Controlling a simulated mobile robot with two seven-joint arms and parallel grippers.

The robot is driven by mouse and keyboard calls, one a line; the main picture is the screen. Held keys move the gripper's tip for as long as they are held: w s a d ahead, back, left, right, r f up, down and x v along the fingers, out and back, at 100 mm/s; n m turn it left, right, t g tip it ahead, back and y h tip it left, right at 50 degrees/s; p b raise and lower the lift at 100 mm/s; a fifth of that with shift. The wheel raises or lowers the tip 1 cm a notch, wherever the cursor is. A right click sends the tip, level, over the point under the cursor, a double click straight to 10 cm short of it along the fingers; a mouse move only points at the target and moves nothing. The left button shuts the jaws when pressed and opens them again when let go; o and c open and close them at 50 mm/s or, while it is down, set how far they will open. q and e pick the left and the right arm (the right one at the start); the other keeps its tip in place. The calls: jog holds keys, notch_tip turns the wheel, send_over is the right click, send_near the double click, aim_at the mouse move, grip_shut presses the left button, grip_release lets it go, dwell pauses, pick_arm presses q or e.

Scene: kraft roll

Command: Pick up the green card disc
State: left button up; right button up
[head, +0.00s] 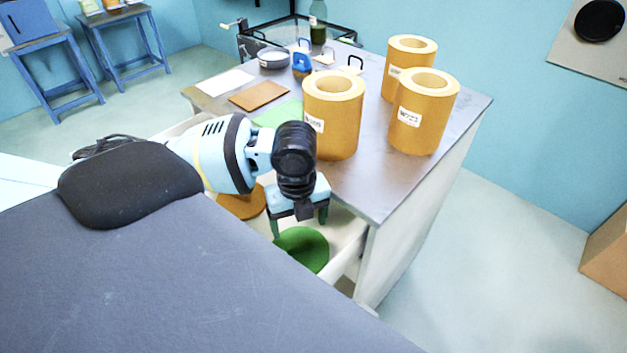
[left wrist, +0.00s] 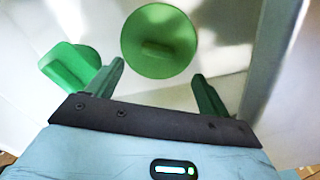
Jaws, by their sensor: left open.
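The green card disc (head: 305,250) lies in the open drawer of the grey-topped cabinet. In the left wrist view the disc (left wrist: 175,28) has a small raised tab in its middle. My left gripper (head: 299,228) is open and empty, pointing down above the drawer, with its fingers above the disc and apart from it. In the wrist view the fingertips (left wrist: 158,72) are spread and the disc shows just beyond them. A second green piece (left wrist: 68,65) with a raised part shows at left there. My right gripper is not in view.
An orange-brown disc (head: 243,204) lies in the drawer, partly behind my arm. The drawer wall (head: 343,262) is close to the green disc. Several kraft rolls (head: 334,125) stand on the cabinet top (head: 380,190), with flat cards (head: 260,96) and small items behind.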

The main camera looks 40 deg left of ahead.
aim_at(299, 244)
pick_arm(q)
jog(key=shift+s+a+f, duration=0.1)
jog(key=shift+s+f, duration=0.05)
jog(key=shift+s, duration=0.05)
jog(key=shift+f, duration=3.75)
jog(key=c, duration=1.1)
notch_tip(299, 244, up, 10)
